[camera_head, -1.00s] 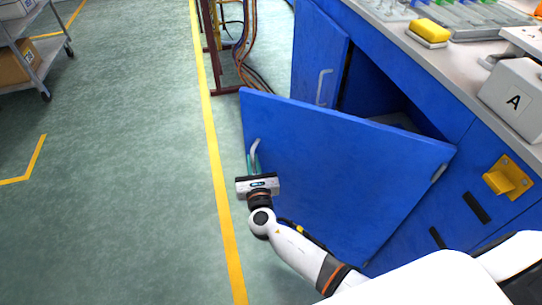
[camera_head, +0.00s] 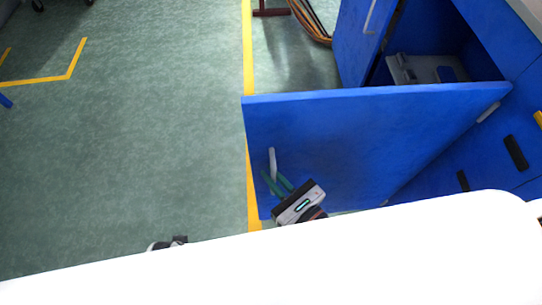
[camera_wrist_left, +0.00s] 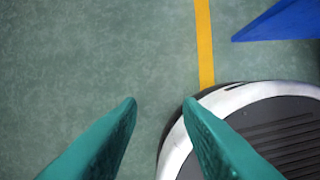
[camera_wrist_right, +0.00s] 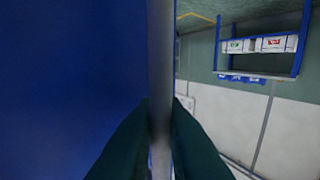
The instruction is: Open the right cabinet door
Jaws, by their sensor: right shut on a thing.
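The blue right cabinet door (camera_head: 350,140) stands swung out from the cabinet in the head view. Its pale bar handle (camera_head: 272,162) is near the door's free edge. My right gripper (camera_head: 277,181) is at this handle. In the right wrist view, the handle (camera_wrist_right: 160,60) runs upright between the two green fingers of my right gripper (camera_wrist_right: 159,108), which are shut on it. In the left wrist view, my left gripper (camera_wrist_left: 160,103) is open and empty above the floor. My white body hides much of the arms in the head view.
The other blue door (camera_head: 360,45) also stands ajar, with a grey object (camera_head: 425,68) inside the cabinet. Cables (camera_head: 312,22) hang beyond it. Green floor (camera_head: 130,150) to the left is clear, crossed by yellow tape (camera_head: 247,60). The right wrist view shows a shelf (camera_wrist_right: 260,50).

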